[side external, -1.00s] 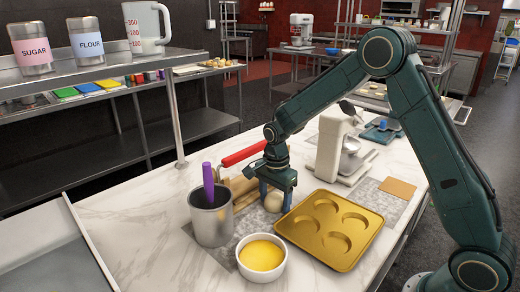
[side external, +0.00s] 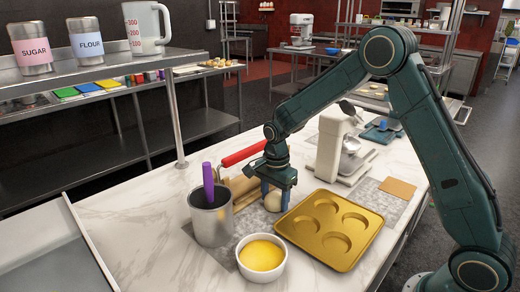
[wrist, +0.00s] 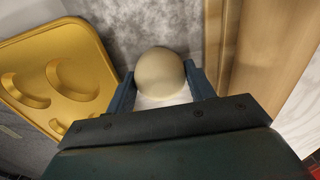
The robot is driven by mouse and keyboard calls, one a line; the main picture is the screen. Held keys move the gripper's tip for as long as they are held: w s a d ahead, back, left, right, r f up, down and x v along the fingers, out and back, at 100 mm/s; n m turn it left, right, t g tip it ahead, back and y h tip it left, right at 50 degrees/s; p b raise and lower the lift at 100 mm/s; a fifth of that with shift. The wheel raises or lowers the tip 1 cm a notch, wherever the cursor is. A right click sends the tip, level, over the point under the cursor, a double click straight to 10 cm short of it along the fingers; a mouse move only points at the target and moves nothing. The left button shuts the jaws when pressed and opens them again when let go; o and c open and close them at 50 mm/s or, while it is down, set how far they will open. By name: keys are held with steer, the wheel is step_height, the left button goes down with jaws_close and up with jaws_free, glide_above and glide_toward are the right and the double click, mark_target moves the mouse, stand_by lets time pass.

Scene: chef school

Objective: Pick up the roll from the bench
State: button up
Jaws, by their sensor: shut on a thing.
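The roll is a pale round ball of dough (side external: 273,202) on the marble bench (side external: 146,219), just left of the gold tray. In the wrist view the roll (wrist: 160,73) sits between the two blue fingers. My gripper (side external: 275,200) points down over it, with a finger on each side. It is shut on the roll, and the wrist view (wrist: 162,85) shows the fingers against its sides. I cannot tell whether the roll's underside touches the bench.
A gold tray (side external: 371,216) with round hollows is close on the right. A metal pot (side external: 211,221) with a purple-handled tool and a white bowl (side external: 260,276) of yellow filling stand at the front left. A wooden board (wrist: 262,60) lies close beside the roll. A mixer (side external: 330,150) stands behind.

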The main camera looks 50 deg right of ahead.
mark_target(275, 194)
step_height(275, 194, up, 20)
stand_by(0.6)
steer(key=shift+f, duration=0.25)
stand_by(0.4)
